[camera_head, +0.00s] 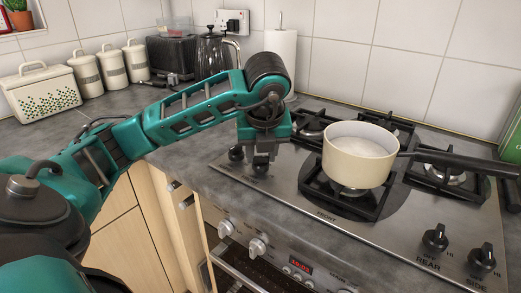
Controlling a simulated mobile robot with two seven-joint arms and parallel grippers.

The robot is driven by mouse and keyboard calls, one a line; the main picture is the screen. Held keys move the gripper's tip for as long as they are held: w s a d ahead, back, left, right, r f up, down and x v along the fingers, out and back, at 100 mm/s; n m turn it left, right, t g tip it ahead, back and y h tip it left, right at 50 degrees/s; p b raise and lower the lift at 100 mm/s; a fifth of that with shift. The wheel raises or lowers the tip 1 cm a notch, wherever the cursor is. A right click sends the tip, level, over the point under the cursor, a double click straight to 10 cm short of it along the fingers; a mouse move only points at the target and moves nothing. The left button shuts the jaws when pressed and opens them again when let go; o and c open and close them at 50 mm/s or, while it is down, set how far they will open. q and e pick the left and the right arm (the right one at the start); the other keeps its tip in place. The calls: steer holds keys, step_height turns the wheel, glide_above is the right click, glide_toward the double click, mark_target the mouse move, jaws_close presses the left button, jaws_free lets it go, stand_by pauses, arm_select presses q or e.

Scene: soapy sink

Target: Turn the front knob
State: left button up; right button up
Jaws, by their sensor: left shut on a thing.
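The steel gas hob (285,192) has dark knobs along its front edge. Two stand at its left end: one knob (236,154) is uncovered, and the other knob (260,167) is under my left gripper (262,158). My left gripper points down and is shut on that second knob, hiding its upper part. At the hob's right end are a knob (435,238) by the word REAR and a knob (482,261) by the word SIDE. The word FRONT is printed near the middle of the front edge. My right gripper is not in view.
A cream saucepan (352,168) stands on the front middle burner, its dark handle reaching right. The oven front below has white knobs (258,245). A kettle (211,52), toaster (172,56), paper roll (281,50) and canisters (86,74) stand at the back.

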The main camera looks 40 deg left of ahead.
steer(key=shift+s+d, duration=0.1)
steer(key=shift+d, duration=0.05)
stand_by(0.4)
arm_select(q)
steer(key=o, duration=1.1)
steer(key=shift+c, duration=0.2)
steer(key=shift+r, duration=0.15)
steer(key=p+v, duration=0.7)
steer(key=v, duration=0.5)
steer(key=shift+d+r, duration=0.25)
steer(key=shift+r, duration=0.05)
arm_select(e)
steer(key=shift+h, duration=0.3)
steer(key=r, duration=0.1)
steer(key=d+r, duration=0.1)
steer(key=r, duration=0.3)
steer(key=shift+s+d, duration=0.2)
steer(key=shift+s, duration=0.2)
